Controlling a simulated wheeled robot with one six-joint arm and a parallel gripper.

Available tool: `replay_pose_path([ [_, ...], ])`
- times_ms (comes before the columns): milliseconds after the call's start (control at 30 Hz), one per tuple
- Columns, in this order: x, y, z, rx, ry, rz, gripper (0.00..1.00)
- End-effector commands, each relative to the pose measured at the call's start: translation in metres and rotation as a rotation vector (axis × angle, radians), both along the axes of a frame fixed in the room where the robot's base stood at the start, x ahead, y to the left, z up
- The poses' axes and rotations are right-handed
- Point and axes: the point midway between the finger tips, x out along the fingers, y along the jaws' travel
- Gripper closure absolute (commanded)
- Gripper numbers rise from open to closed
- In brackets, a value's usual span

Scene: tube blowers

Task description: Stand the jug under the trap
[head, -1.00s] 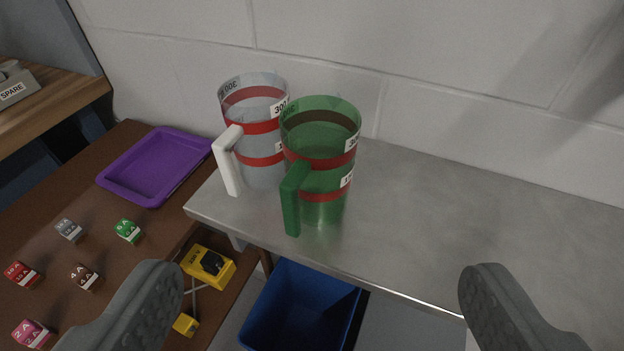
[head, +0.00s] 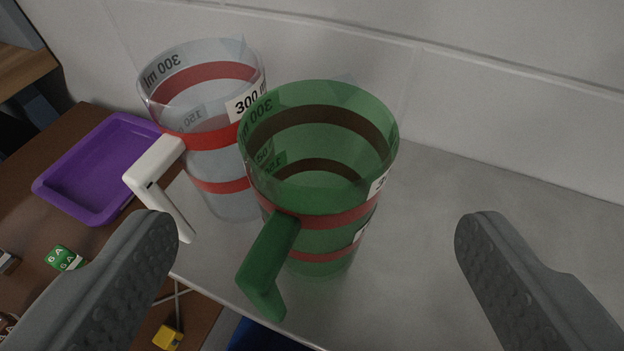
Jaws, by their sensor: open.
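Two jugs stand upright on the grey metal bench (head: 430,300). The green see-through jug (head: 340,215) has red bands, a 300 ml label and a green handle pointing toward me. The clear jug (head: 215,165) with red bands and a white handle stands behind it to the left, partly hidden by the green one. My gripper (head: 315,225) is open, with one finger at lower left and one at lower right. The green jug shows between the fingers, a little beyond them, and neither finger visibly touches it. No trap is recognisable in view.
A yellow device (head: 168,337) and a blue bin (head: 262,338) are below the bench edge. A white block wall stands behind. The bench is clear at right.

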Motion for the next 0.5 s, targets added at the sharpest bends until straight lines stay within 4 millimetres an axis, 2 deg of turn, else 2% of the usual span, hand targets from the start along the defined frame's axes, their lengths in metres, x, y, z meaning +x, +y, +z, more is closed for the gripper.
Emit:
replay_pose_path([
  [267, 0.014, 0.001, -0.006, 0.0, 0.001, 0.001, 0.15],
  [500, 0.042, 0.003, -0.017, 0.001, 0.0, 0.001, 0.15],
])
